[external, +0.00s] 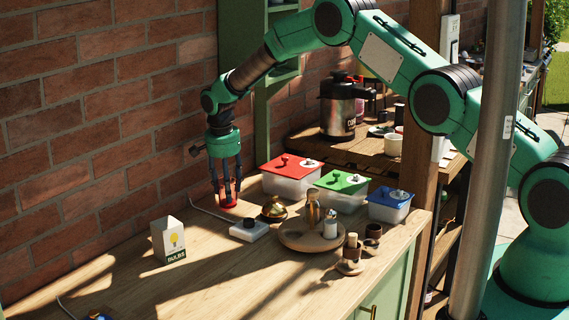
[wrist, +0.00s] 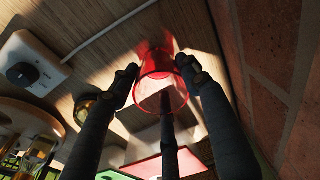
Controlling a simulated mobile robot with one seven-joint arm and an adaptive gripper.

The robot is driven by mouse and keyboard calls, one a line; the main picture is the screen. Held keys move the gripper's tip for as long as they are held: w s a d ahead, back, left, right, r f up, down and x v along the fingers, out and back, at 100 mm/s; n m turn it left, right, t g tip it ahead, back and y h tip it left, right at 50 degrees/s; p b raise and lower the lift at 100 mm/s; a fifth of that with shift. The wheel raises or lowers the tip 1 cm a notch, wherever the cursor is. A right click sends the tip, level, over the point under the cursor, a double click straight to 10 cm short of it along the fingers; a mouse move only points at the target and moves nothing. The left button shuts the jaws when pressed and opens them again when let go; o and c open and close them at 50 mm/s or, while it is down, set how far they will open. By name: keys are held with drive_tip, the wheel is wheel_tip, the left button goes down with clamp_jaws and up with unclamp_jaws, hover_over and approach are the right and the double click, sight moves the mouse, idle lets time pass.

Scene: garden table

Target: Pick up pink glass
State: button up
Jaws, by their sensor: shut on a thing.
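The pink glass (wrist: 158,60), a see-through red-pink tumbler, stands on the wooden counter near the brick wall with its open rim toward the wrist camera. It also shows as a small red patch (external: 229,204) under my fingers in the external view, mostly hidden there. My gripper (external: 226,196) points straight down at it. In the wrist view my gripper (wrist: 158,72) has dark fingers on both sides of the glass and a third finger overlapping its rim. The gripper is shut on the glass. I cannot tell whether the glass is clear of the counter.
A red-lidded box (external: 291,178) stands close right of my gripper. A white box with a dark knob (external: 249,230) and a brass bowl (external: 274,210) are in front. A round wooden tray (external: 296,240) holds bottles. The brick wall (wrist: 285,70) is close.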

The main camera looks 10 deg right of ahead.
wheel_tip(320, 180, up, 10)
idle(0.7)
